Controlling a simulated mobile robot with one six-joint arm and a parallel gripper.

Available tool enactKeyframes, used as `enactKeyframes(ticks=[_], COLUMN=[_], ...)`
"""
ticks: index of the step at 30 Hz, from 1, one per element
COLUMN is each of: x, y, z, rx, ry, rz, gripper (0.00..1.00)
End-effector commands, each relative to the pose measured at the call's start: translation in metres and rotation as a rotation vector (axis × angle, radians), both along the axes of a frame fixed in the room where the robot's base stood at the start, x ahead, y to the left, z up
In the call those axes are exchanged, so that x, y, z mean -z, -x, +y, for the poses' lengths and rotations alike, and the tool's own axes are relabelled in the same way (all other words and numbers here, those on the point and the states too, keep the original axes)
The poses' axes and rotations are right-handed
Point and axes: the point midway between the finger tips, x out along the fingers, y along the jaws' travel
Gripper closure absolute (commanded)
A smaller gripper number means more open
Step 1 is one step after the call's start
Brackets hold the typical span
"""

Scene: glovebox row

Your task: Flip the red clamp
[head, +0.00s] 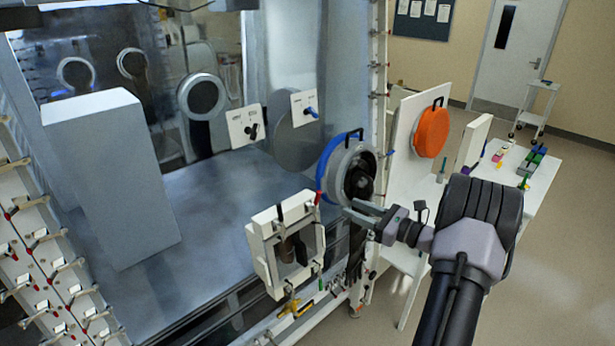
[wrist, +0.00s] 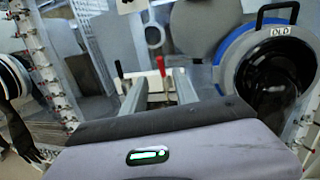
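My gripper (head: 348,211) is just right of the frame's upper corner. Its fingers (wrist: 160,92) are apart, with nothing held between them. Contact with a handle cannot be made out.
A round port with a blue ring (head: 322,172) and black glove is close behind my gripper; its label reads "OLD" in the wrist view. An orange disc (head: 432,132) hangs on a white panel. Yellow-handled tools (head: 296,308) lie below the frame. Floor at right is open.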

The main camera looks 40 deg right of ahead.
Motion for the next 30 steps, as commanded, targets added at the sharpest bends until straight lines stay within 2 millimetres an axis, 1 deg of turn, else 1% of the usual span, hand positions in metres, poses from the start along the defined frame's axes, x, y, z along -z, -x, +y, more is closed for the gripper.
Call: enactKeyframes(ticks=[1, 3, 9, 12, 15, 18, 21, 28, 29, 30], x=[0.000, 0.000, -0.001, -0.001, -0.001, -0.001, -0.001, 0.000, 0.000, 0.000], y=[-0.014, -0.035, -0.090, -0.113, -0.130, -0.141, -0.147, -0.148, -0.148, -0.148], z=[0.005, 0.011, 0.026, 0.032, 0.036, 0.039, 0.040, 0.040, 0.040, 0.040], rx=[-0.005, -0.006, -0.005, -0.003, -0.003, -0.001, -0.001, 0.000, 0.000, 0.000], ry=[0.000, 0.001, 0.001, 0.001, 0.001, 0.002, 0.001, 0.000, 0.000, 0.000], rz=[-0.001, -0.001, -0.002, -0.003, -0.003, -0.004, -0.004, -0.004, -0.004, -0.004], gripper=[0.65, 0.65, 0.65, 0.65, 0.65, 0.65, 0.65, 0.65, 0.67, 0.75])
